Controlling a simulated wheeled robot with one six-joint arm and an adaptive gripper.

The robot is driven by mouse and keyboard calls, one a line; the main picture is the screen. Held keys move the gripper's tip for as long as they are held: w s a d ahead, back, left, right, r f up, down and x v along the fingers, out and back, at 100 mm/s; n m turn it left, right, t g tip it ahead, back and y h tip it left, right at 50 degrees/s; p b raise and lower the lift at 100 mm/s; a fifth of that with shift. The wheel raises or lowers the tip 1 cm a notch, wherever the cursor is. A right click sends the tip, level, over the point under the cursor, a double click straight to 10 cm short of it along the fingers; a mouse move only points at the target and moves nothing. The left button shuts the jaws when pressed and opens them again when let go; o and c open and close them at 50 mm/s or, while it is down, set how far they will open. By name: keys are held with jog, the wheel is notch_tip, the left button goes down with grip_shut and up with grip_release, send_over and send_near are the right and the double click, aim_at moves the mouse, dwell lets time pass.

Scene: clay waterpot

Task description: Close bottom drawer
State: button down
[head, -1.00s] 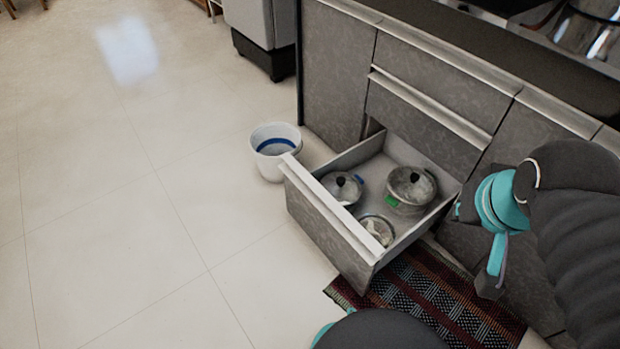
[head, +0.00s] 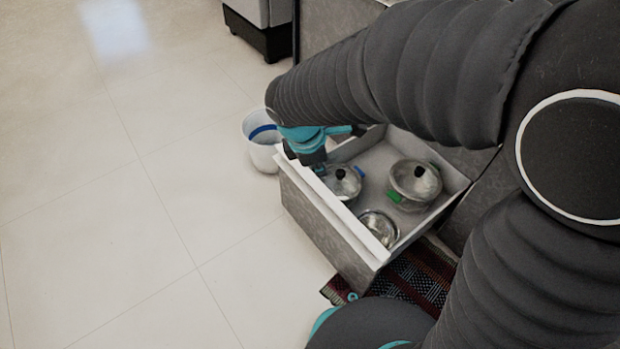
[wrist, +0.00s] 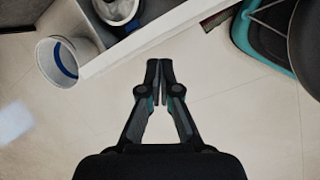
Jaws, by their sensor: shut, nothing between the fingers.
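The bottom drawer (head: 318,230) is pulled open from the grey cabinet, its front facing the floor at lower left. In the wrist view its pale front edge (wrist: 150,38) runs diagonally across the top. My gripper (wrist: 160,64) is shut and empty. Its fingertips point at the drawer front from the outside, over the floor, and appear just short of it; I cannot tell whether they touch. In the head view my arm crosses above the drawer and hides the cabinet front and most of the gripper, near the drawer's far front corner.
The drawer holds a lidded pot (head: 342,183), a larger lidded pot (head: 415,184) and a bowl-like dish (head: 379,229). A white bin (head: 262,142) stands beside the drawer's far corner. A patterned rug (head: 418,277) lies by the drawer's near side. The tiled floor at left is clear.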

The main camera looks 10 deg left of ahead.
jog(key=s+a+f+n, duration=0.2)
jog(key=a+f+n, duration=0.3)
jog(key=a+f, duration=0.15)
jog(key=b, duration=0.3)
send_over(317, 199)
jog(key=s+a, duration=0.2)
jog(key=s, duration=0.1)
jog(key=shift+t+h, duration=0.3)
jog(key=f, duration=0.9)
jog(key=shift+w+f, duration=0.15)
jog(key=shift+w, duration=0.05)
jog(key=shift+w+d+n, duration=0.25)
jog(key=shift+w+n, duration=0.05)
jog(key=shift+w, duration=0.1)
jog(key=shift+w, duration=0.1)
